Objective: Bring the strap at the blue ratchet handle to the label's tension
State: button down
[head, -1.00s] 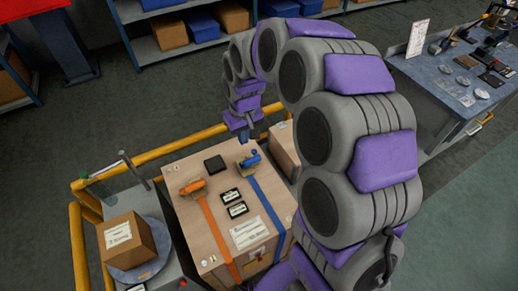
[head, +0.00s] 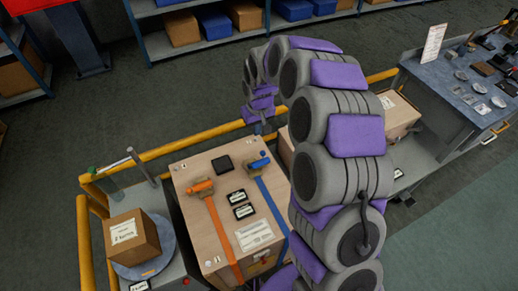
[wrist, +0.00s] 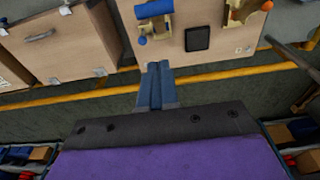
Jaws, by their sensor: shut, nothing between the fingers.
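The blue ratchet handle (head: 259,162) sits on top of a wooden crate (head: 192,176), with its blue strap (head: 270,203) running toward the crate's near edge. In the wrist view the blue handle (wrist: 154,9) is at the top, just beyond my fingertips. An orange ratchet (head: 200,187) with an orange strap (head: 222,238) lies to its left. A white label (head: 254,236) lies between the straps; its text is too small to read. My gripper (wrist: 154,66) is shut and empty, short of the crate's edge and apart from the handle.
A cardboard box (head: 131,238) stands on a round scale at left. Another crate (head: 398,112) and a grey workbench (head: 465,85) are at right.

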jog(key=b, duration=0.2)
send_over(256, 163)
jog(key=w, duration=0.4)
notch_tip(256, 163, down, 10)
jog(key=shift+s+d+f, duration=0.3)
jog(key=shift+s+f, duration=0.3)
jog(key=shift+f, duration=0.25)
jog(key=shift+s+d+f, duration=0.3)
jog(key=shift+s+f, duration=0.2)
jog(key=shift+f, duration=0.1)
